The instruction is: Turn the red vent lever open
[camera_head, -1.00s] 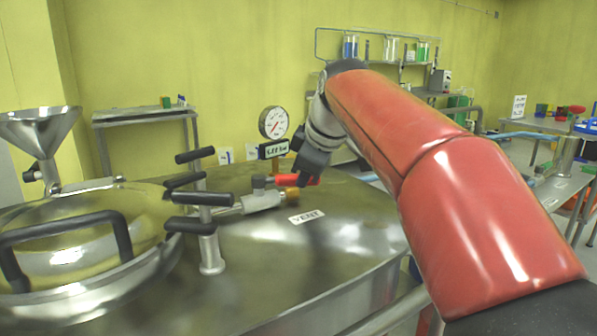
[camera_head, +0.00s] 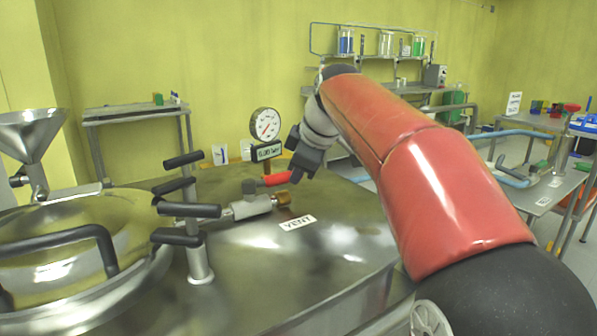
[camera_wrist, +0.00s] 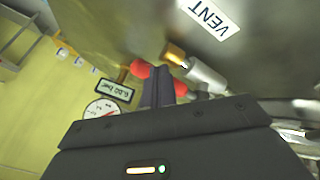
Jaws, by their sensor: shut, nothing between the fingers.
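The red vent lever (camera_head: 276,179) sits on top of the metal vent valve (camera_head: 252,206), beside the VENT label (camera_head: 298,222) on the steel vessel lid. It points right and slightly away in the head view. My gripper (camera_head: 297,176) is at the lever's outer end, its fingers shut with nothing between them. In the wrist view the closed fingers (camera_wrist: 160,84) lie across the red lever (camera_wrist: 142,70), which shows on both sides of them. I cannot tell whether they touch it. The brass outlet (camera_wrist: 175,54) of the valve shows just beyond.
A pressure gauge (camera_head: 265,125) and a digital display (camera_head: 266,152) stand just behind the lever. Black-handled clamps (camera_head: 190,210) rise left of the valve, by the round hatch (camera_head: 70,235). The lid right of the VENT label is clear.

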